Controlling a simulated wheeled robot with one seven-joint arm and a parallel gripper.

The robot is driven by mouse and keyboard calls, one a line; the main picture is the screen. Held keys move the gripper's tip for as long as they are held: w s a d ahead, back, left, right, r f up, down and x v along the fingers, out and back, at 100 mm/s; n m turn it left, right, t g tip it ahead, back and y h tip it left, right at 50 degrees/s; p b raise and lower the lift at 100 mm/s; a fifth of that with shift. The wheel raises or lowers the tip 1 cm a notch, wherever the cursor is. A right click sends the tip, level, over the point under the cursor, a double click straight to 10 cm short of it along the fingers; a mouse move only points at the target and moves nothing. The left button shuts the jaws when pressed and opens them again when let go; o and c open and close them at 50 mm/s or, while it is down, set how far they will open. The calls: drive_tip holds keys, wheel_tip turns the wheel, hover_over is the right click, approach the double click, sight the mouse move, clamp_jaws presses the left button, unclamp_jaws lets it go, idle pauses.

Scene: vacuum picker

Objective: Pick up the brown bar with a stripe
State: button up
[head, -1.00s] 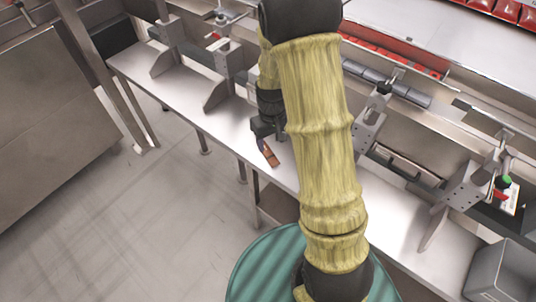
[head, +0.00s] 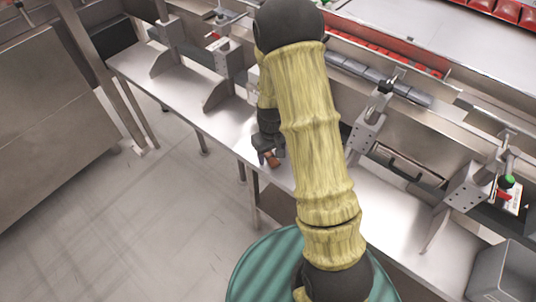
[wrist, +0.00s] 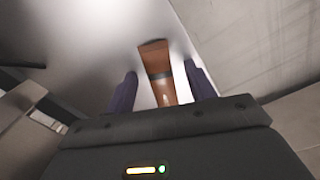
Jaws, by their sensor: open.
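The brown bar (wrist: 155,62) lies on the steel shelf and shows between my two fingers in the wrist view. In the head view only a small part of the bar (head: 273,161) shows at my fingertips; the rest is hidden by my gripper. My gripper (wrist: 160,90) is open, with one dark finger on each side of the bar and gaps between. In the head view my gripper (head: 269,158) is over the front part of the shelf. I cannot tell its exact height above the bar.
The narrow steel shelf (head: 228,122) has an open front edge with floor beyond it. Metal brackets (head: 367,132) stand along its back, before a conveyor-like machine. A grey bin (head: 503,272) sits at the lower right.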

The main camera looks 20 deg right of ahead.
sight(271, 157)
idle(0.4)
drive_tip(key=c, duration=1.1)
drive_tip(key=shift+r, duration=0.1)
drive_tip(key=shift+c, duration=0.2)
wheel_tip(271, 157, up, 10)
drive_tip(key=p, duration=0.1)
